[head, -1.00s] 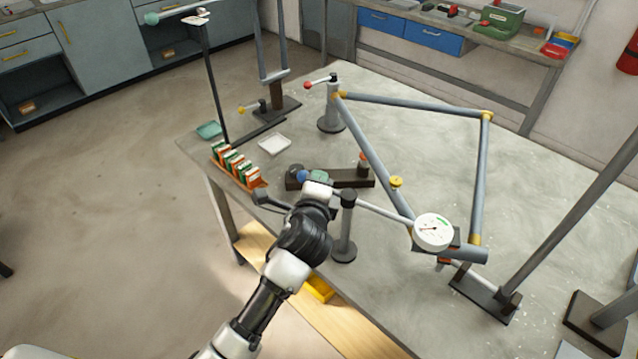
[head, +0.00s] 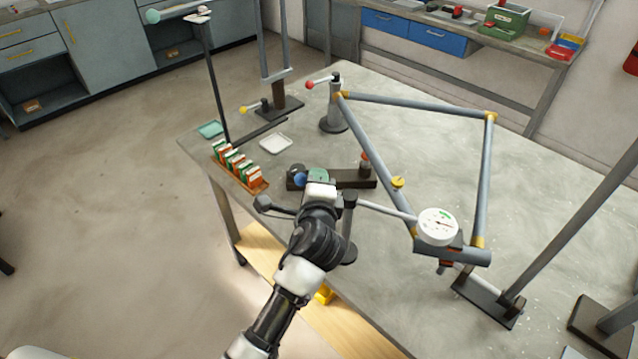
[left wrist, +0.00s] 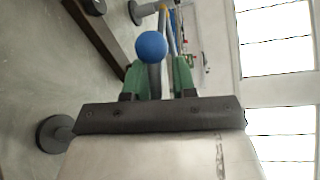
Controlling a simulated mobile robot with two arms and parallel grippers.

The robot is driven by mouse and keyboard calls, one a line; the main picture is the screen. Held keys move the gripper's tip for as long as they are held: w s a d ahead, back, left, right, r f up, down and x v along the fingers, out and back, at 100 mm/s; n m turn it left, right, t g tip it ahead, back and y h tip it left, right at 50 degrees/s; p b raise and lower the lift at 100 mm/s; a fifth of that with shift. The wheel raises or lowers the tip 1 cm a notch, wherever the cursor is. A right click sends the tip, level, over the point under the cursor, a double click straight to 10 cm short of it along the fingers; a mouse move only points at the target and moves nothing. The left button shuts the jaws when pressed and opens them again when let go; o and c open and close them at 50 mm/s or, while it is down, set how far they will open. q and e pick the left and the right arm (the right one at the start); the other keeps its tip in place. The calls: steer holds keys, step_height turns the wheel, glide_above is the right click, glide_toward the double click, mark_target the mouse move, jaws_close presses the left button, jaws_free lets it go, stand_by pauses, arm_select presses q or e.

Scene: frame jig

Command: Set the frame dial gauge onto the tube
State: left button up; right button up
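The white round dial gauge (head: 438,226) sits at the near corner of the grey tube frame, over its lower tube (head: 462,256). I cannot tell whether it rests on the tube. My left gripper (head: 317,173) is above the dark block, well left of the gauge. In the left wrist view its green fingers (left wrist: 158,80) stand apart. A blue ball knob (left wrist: 151,46) shows just past the fingertips, with a grey piece between the fingers that is not clearly gripped. The blue knob also shows in the head view (head: 299,180). My right gripper is out of view.
A dark block (head: 352,179) lies beyond my left gripper. A post (head: 349,245) stands close to my left wrist. A clamp post (head: 335,120), a white tray (head: 276,143) and a rack of orange and green pieces (head: 240,167) are on the table. The table inside the frame is mostly clear.

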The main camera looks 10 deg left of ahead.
arm_select(q)
steer(key=shift+o, duration=0.6)
steer(key=shift+a, duration=0.35)
steer(key=shift+s+a+f, duration=0.1)
steer(key=shift+s+a, duration=0.1)
steer(key=shift+a, duration=0.1)
steer(key=b+v, duration=0.2)
steer(key=v, duration=0.8)
steer(key=shift+s, duration=0.35)
